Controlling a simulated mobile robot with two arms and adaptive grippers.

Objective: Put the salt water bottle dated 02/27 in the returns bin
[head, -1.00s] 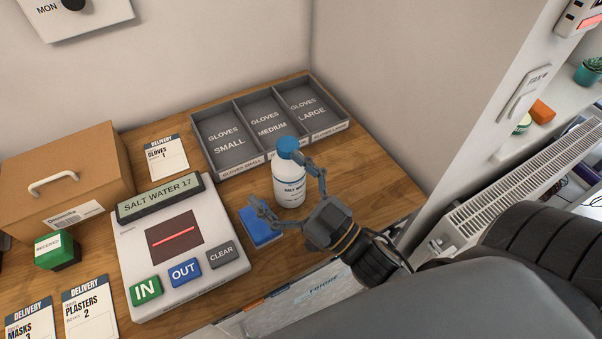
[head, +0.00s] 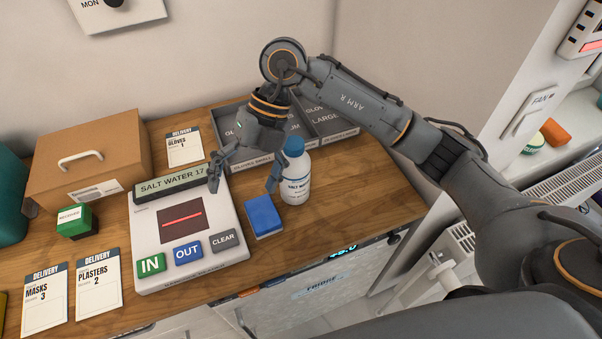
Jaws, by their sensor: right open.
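The salt water bottle (head: 296,180), white with a blue cap, stands upright on the wooden counter, right of the blue block. Its label is partly readable, but I cannot read a date. My right gripper (head: 244,186) is open and empty, pointing down with its fingers between the scanner and the bottle. One finger is close to the bottle's left side; I cannot tell whether they touch. The returns bin is not recognisable in this view. My left gripper is not in view.
The scanner (head: 228,261) reads "SALT WATER 17". A blue block (head: 263,216) lies beside it. Grey glove trays (head: 345,136) stand behind, partly hidden by my arm. A cardboard box (head: 122,150), a green stamp (head: 76,222) and delivery cards (head: 98,285) are left. Counter right of the bottle is clear.

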